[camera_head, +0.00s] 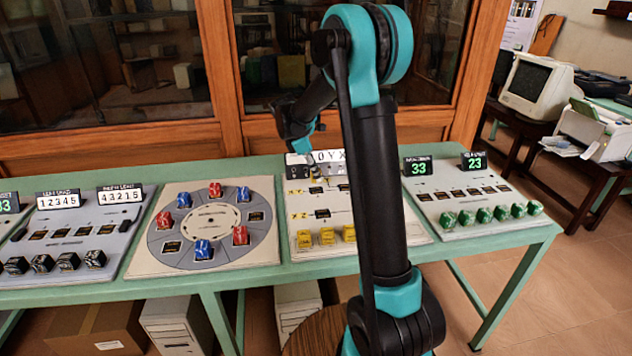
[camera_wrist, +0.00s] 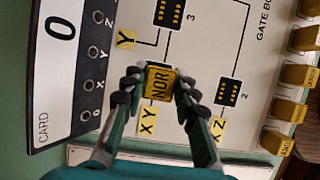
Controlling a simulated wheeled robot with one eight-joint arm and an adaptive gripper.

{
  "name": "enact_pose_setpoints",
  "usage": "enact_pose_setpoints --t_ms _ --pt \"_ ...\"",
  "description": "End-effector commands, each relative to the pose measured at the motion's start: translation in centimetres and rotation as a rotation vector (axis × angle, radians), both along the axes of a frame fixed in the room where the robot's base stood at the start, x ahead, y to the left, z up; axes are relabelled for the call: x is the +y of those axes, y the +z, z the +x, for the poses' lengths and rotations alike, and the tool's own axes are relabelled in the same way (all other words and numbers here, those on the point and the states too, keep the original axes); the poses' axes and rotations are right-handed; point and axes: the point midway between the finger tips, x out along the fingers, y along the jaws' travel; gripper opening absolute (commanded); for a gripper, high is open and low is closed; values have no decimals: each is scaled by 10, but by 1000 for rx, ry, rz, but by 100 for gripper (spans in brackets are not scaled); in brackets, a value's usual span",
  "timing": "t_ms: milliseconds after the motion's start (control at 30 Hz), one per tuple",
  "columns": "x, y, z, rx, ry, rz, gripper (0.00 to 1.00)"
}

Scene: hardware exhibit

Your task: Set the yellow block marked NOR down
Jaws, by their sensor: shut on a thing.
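The yellow block marked NOR (camera_wrist: 160,82) is between the fingertips of my gripper (camera_wrist: 158,88) in the wrist view, with its lettering facing the camera. My gripper is shut on it. The block is over the white gate board (camera_wrist: 215,45), close to the yellow XY label (camera_wrist: 147,120). I cannot tell whether it touches the board. Dark sockets numbered 2 (camera_wrist: 228,92) and 3 (camera_wrist: 170,12) show beside it. In the head view my gripper is low over the back part of the gate board (camera_head: 335,215), and the block is too small to make out clearly.
Several yellow blocks (camera_head: 327,236) stand along the board's front edge. A card display (camera_head: 328,157) stands at its back. A round dial board (camera_head: 160,260) with red and blue blocks is to the left, and a board with green blocks (camera_head: 465,216) to the right.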

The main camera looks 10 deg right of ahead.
Motion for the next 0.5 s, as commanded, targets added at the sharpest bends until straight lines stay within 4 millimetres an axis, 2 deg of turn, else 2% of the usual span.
enact_pose_setpoints --t_ms 300,500 --pt "0 -35 0 0 0 0 2" --pt "0 -37 0 0 0 0 2"
